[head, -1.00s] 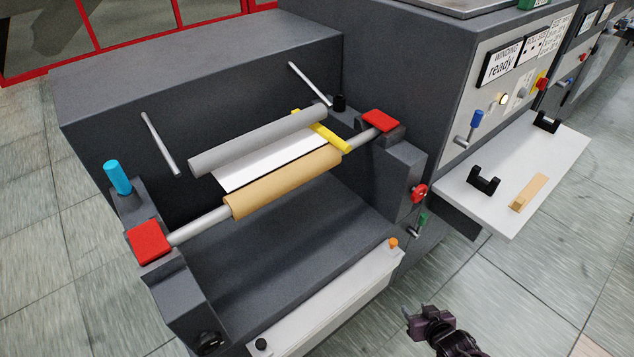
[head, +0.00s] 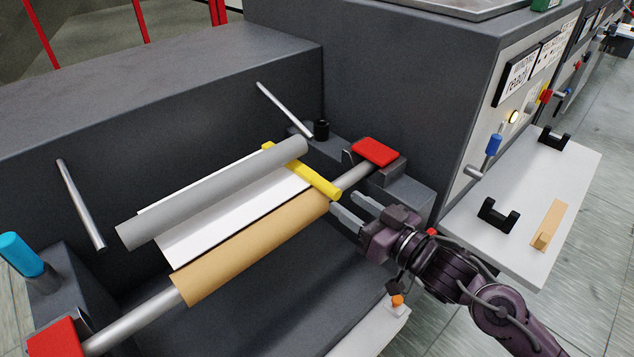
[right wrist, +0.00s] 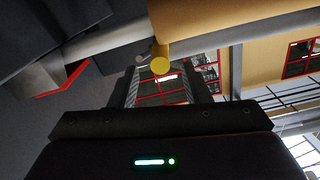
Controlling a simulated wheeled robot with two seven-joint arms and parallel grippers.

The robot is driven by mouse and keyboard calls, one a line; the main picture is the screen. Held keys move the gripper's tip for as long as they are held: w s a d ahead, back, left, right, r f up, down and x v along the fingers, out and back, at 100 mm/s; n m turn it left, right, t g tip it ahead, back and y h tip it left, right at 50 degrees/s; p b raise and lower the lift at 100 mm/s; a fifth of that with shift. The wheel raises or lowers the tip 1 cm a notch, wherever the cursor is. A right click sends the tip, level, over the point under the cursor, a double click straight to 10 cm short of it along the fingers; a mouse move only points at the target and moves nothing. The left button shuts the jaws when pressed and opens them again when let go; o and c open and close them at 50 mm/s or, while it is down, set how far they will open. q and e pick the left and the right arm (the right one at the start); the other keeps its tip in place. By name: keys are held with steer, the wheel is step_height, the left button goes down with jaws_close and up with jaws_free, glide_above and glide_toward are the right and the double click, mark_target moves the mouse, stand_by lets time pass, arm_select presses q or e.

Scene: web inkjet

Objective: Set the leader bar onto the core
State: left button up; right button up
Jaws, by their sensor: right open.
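The yellow bar (head: 312,178), which seems to be the leader bar, slants from the right end of the grey roller (head: 215,190) down to the core's right end. The core (head: 250,250) is a tan cylinder on a metal shaft. A white sheet (head: 235,215) lies between roller and core. My right gripper (head: 343,202) is open, its fingertips close to the bar's rounded near end. In the right wrist view the bar's yellow end (right wrist: 160,64) shows just beyond and between the fingers (right wrist: 161,86). Contact cannot be told. My left gripper is out of view.
Red caps (head: 376,151) top the shaft supports. A cyan handle (head: 20,254) stands at left. A side shelf (head: 520,225) carries black cradles (head: 497,214) and a tan block (head: 548,222). Two metal rods (head: 82,205) stick out of the machine's back wall.

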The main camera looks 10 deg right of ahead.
mark_target(338, 195)
steer(key=x, duration=0.3)
steer(key=shift+w+r, duration=0.1)
steer(key=shift+r, duration=0.1)
steer(key=shift+p+x, duration=0.3)
steer(key=shift+x, duration=0.85)
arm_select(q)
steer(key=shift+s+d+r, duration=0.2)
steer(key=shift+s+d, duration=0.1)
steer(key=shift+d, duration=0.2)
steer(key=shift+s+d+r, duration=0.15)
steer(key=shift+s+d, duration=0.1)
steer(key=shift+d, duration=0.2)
arm_select(e)
steer(key=shift+w+a+f, duration=0.15)
steer(key=shift+w+a, duration=0.25)
steer(key=shift+w, duration=0.1)
steer(key=shift+c, duration=0.4)
jaws_close()
